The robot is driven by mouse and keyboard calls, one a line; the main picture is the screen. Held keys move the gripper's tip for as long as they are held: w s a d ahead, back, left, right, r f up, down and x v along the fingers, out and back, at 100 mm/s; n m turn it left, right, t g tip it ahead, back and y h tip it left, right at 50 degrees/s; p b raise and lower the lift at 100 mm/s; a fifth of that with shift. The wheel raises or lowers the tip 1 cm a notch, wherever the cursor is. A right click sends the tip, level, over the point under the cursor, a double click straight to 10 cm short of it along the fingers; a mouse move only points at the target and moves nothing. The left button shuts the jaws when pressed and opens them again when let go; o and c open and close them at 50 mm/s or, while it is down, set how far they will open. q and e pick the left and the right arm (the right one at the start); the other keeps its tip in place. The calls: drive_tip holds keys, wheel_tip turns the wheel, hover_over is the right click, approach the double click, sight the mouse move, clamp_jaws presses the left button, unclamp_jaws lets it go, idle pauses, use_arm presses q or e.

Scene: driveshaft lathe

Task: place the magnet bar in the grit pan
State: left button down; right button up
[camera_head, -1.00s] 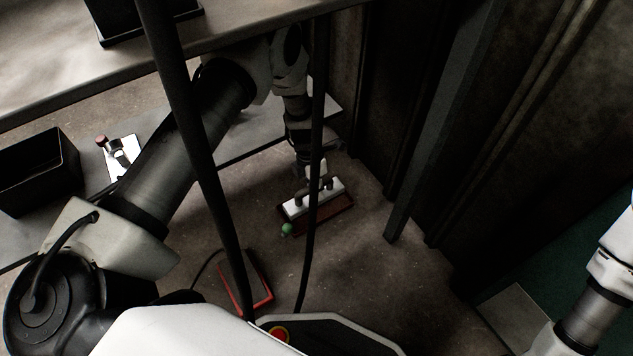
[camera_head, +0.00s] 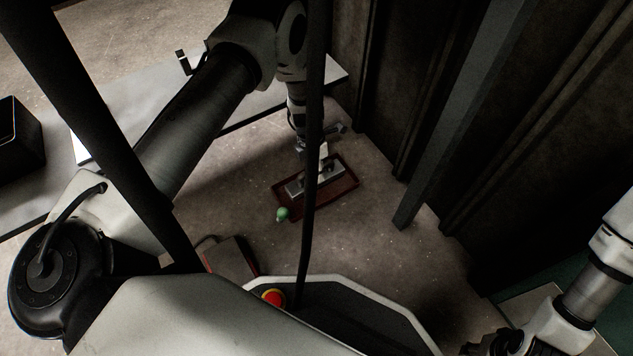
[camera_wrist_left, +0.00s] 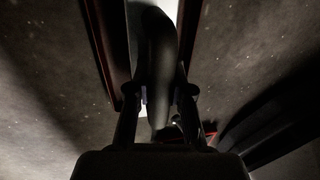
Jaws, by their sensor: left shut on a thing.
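The magnet bar (camera_head: 299,188) is a pale metal bar with a dark handle (camera_wrist_left: 161,50). My left gripper (camera_wrist_left: 158,100) is shut on that handle, with a finger on each side. In the head view my left gripper (camera_head: 322,166) is over the bar, partly hidden by a black cable. The grit pan (camera_head: 345,203) is a shallow dark red tray on the floor. The bar lies within the pan's outline, roughly along its length; I cannot tell whether it touches the bottom. The pan's red rim (camera_wrist_left: 101,55) shows in the wrist view. My right gripper (camera_head: 492,344) is dark and cut off at the bottom edge.
A green ball (camera_head: 282,214) is at the pan's near left corner. A dark box with red edging (camera_head: 230,260) lies on the floor. A grey bench shelf (camera_head: 270,100) is behind, with a black bin (camera_head: 20,140) at left. Dark machine panels and a post (camera_head: 450,120) stand right.

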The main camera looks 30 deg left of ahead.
use_arm(q)
wheel_tip(320, 180, down, 4)
drive_tip(key=shift+r+b, duration=0.25)
drive_tip(key=shift+b, duration=0.65)
drive_tip(key=shift+r, duration=0.15)
drive_tip(key=c, duration=1)
unclamp_jaws()
drive_tip(key=shift+c, duration=0.2)
wheel_tip(320, 180, up, 12)
drive_tip(key=w+a+p, duration=0.1)
drive_tip(key=a+p, duration=0.1)
drive_tip(key=p, duration=0.6)
